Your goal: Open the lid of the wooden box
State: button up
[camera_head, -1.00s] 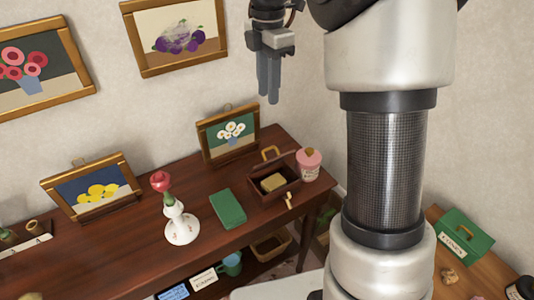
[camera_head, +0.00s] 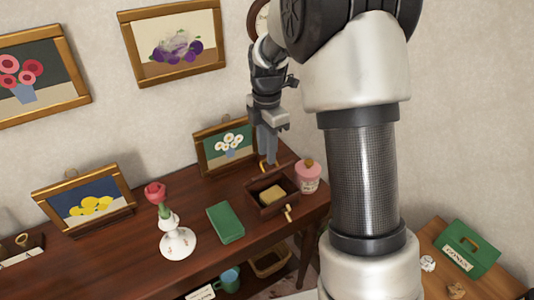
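The dark brown wooden box (camera_head: 266,207) stands at the right end of the wooden table. From above, a tan block (camera_head: 272,195) shows within its dark top, and I cannot clearly make out a separate lid. A gold handle (camera_head: 264,166) shows at its back side and a small gold fitting (camera_head: 288,214) at its front. My gripper (camera_head: 269,160) points down above the back of the box, near the gold handle. Its grey fingers look close together, but I cannot tell their gap or whether they touch the handle.
A pink jar (camera_head: 308,178) stands close to the right of the box. A green book (camera_head: 225,222) and a white vase with a red flower (camera_head: 177,241) are to its left. A framed daisy picture (camera_head: 226,145) stands behind. A green box (camera_head: 469,248) is at right.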

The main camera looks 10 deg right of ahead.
jog(key=shift+f, duration=0.45)
grip_shut()
dwell(1.2)
